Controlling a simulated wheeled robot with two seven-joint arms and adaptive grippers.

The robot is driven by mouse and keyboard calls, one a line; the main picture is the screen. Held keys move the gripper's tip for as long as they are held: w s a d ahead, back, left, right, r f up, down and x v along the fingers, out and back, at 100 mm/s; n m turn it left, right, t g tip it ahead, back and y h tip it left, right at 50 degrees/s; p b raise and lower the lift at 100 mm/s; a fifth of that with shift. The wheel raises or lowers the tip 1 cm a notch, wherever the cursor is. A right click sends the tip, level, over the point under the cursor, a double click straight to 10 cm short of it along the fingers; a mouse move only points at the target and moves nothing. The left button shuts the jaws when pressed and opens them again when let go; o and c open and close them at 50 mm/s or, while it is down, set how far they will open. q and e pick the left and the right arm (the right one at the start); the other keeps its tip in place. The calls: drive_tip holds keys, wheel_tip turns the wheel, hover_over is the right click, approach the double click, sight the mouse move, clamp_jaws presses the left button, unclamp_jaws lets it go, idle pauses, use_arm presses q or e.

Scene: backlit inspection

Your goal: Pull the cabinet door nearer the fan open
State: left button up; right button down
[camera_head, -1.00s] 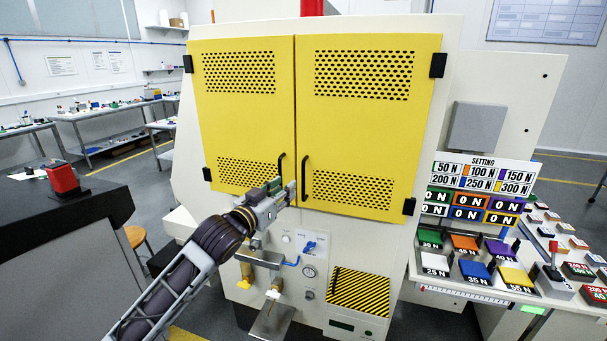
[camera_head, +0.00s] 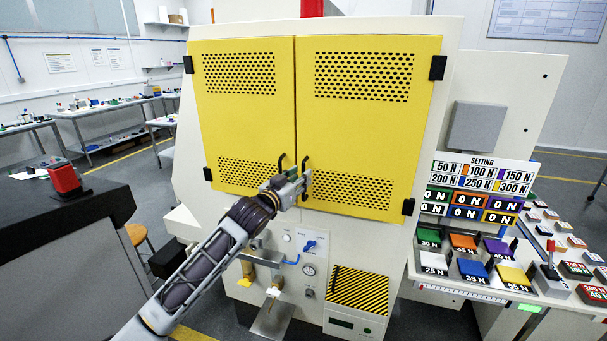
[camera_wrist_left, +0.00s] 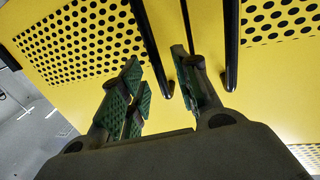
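The cabinet has two yellow doors, a left door (camera_head: 245,120) and a right door (camera_head: 365,130), both flat in the front with no gap showing. Their black upright handles, the left handle (camera_head: 282,165) and right handle (camera_head: 305,165), flank the centre seam. My left gripper (camera_head: 298,182) is at the lower ends of the handles. In the left wrist view its green-padded fingers (camera_wrist_left: 165,90) are apart. The left handle (camera_wrist_left: 152,50) appears between them, and the right handle (camera_wrist_left: 231,45) lies right of the right finger. Contact cannot be told. I cannot make out a fan. My right gripper is out of view.
Below the doors are a gauge (camera_head: 308,270), valves and a striped box (camera_head: 357,290). Right is a bench with colored weight blocks (camera_head: 472,270) and a setting board (camera_head: 483,175). A dark counter (camera_head: 70,230) with a red device (camera_head: 64,178) stands left.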

use_arm(q)
drive_tip(key=shift+x, duration=1.45)
drive_tip(key=shift+c, duration=0.4)
clamp_jaws()
